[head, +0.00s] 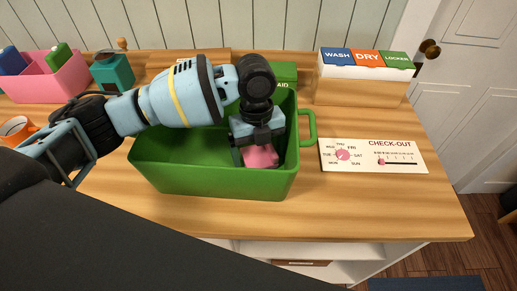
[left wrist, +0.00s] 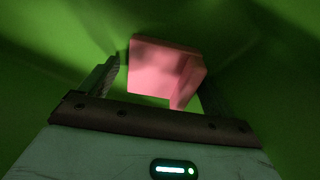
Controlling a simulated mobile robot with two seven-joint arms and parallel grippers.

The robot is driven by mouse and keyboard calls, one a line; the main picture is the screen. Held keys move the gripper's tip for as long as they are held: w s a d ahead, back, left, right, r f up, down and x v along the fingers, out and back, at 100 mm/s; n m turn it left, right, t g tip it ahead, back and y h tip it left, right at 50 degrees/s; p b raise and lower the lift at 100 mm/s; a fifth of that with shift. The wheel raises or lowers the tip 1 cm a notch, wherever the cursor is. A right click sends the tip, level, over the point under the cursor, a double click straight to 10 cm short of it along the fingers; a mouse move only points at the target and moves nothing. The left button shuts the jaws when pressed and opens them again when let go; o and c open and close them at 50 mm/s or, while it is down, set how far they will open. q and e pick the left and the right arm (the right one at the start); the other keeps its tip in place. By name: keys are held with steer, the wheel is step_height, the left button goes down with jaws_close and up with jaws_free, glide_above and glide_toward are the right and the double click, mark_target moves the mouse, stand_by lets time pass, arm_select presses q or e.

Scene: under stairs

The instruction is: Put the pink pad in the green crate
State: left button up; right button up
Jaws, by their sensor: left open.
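The green crate (head: 215,181) stands on the wooden counter near its front edge. The pink pad (head: 262,156) is inside the crate, toward its right end. My left gripper (head: 254,160) reaches down into the crate over the pad. In the left wrist view the pink pad (left wrist: 168,70) lies between the spread fingers of the left gripper (left wrist: 160,80), with green crate walls around it. The jaws are open. Whether a finger touches the pad, and whether the pad rests on the crate floor, I cannot tell. My right gripper is not in view.
A check-out board (head: 373,155) lies right of the crate. A wooden box with WASH, DRY and LOCKER labels (head: 364,78) stands behind it. A pink bin (head: 58,80), a teal box (head: 112,73) and an orange mug (head: 17,129) are at left. The counter's front right is clear.

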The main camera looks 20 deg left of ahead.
mark_target(257, 150)
arm_select(q)
steer(key=shift+r, duration=0.1)
step_height(257, 150, up, 12)
steer(key=w, duration=0.1)
steer(key=shift+a, duration=0.4)
steer(key=shift+w, duration=0.1)
